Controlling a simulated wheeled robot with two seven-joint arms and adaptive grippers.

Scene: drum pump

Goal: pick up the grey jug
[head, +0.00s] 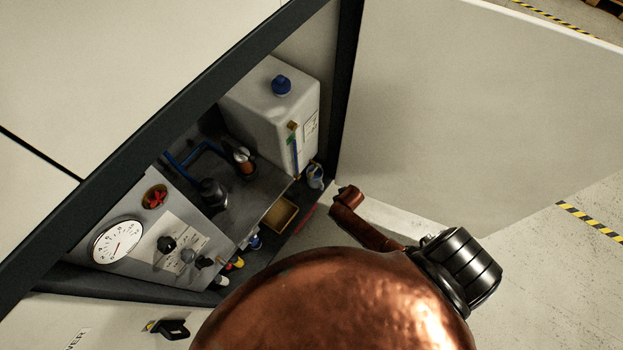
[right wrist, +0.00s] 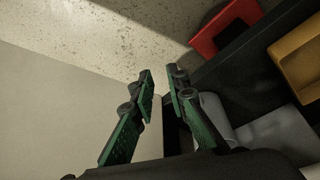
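A small grey-blue jug-like vessel (head: 315,177) stands at the front edge of the open cabinet in the head view, beside the white tank. In the right wrist view a grey rounded shape (right wrist: 211,110) lies just right of and behind one finger; it may be the jug, but the finger and gripper body partly cover it. My right gripper (right wrist: 160,76) has its two green fingers apart with nothing visible between them. I cannot make out the right gripper in the head view. My left gripper is in neither view.
The white tank (head: 263,107) with a blue cap fills the cabinet's far corner. A yellow tray (head: 281,214) lies in the cabinet, and it also shows in the wrist view (right wrist: 301,66) near a red tray (right wrist: 222,26). An open door panel (head: 470,110) stands right.

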